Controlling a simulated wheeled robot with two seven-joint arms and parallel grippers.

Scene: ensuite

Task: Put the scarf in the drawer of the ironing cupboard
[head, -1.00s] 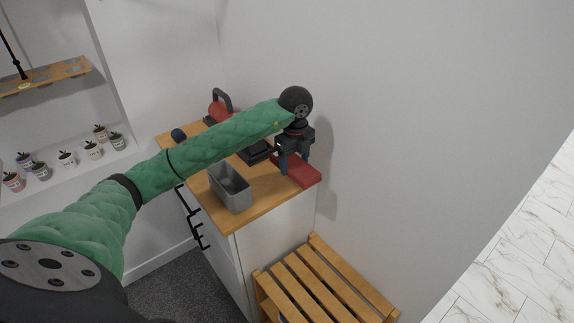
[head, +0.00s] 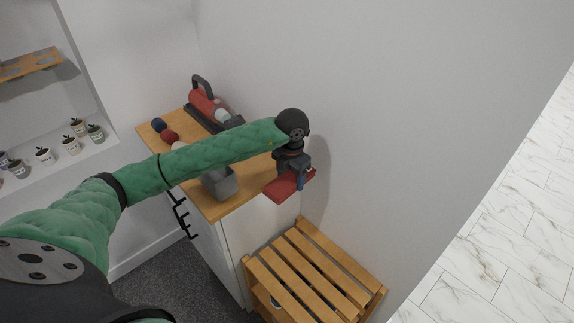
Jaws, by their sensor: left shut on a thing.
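The red folded scarf (head: 280,194) is at the right end of the ironing cupboard's wooden top (head: 235,198). My left gripper (head: 290,180) points down and is shut on the scarf, which sticks out past the fingers. Part of the scarf overhangs the cupboard's right end; whether it still touches the top I cannot tell. The cupboard has a white side (head: 262,232) and black handles (head: 181,215) on its front, to the left. The drawer fronts are seen steeply, and none clearly stands open. My right gripper is not in view.
A grey bin (head: 222,184) stands on the top, partly behind my left arm. A red appliance with a dark handle (head: 203,100) and small blue and red balls (head: 168,136) are farther back. A slatted wooden bench (head: 312,275) stands right of the cupboard, by the wall.

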